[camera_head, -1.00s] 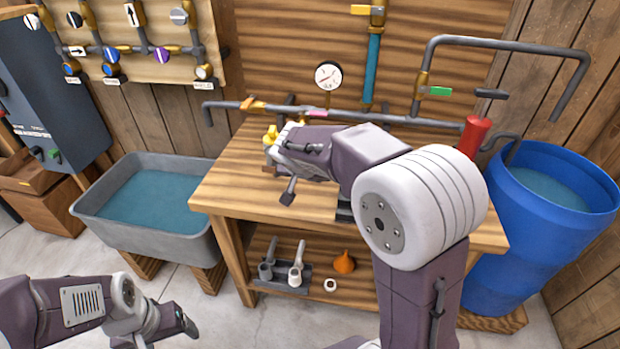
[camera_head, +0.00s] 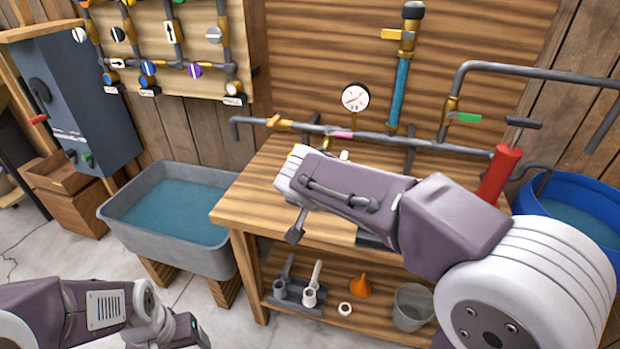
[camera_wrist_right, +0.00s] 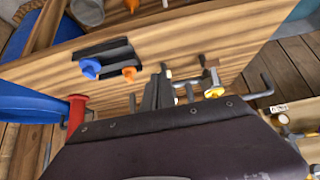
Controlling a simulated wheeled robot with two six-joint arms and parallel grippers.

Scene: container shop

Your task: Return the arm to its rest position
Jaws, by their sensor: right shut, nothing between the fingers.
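My right arm reaches in from the right of the head view, over the workbench (camera_head: 240,205). Its wrist hides most of the fingers there. In the right wrist view, the dark fingers of my right gripper (camera_wrist_right: 158,92) are together and hold nothing. They show against the bench, close to the pipe fittings; I cannot tell whether they touch anything. My left gripper (camera_head: 188,332) is low at the left of the head view, over the floor, apart from the bench. Its fingers are too unclear to read.
A pipe (camera_head: 390,141) with a gauge (camera_head: 355,97) runs behind the bench top. A red cylinder (camera_head: 499,172) and a blue barrel (camera_head: 560,185) stand at right. A grey water tub (camera_head: 165,250) is left. The wrist view shows a tray (camera_wrist_right: 105,50) with blue and orange pieces.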

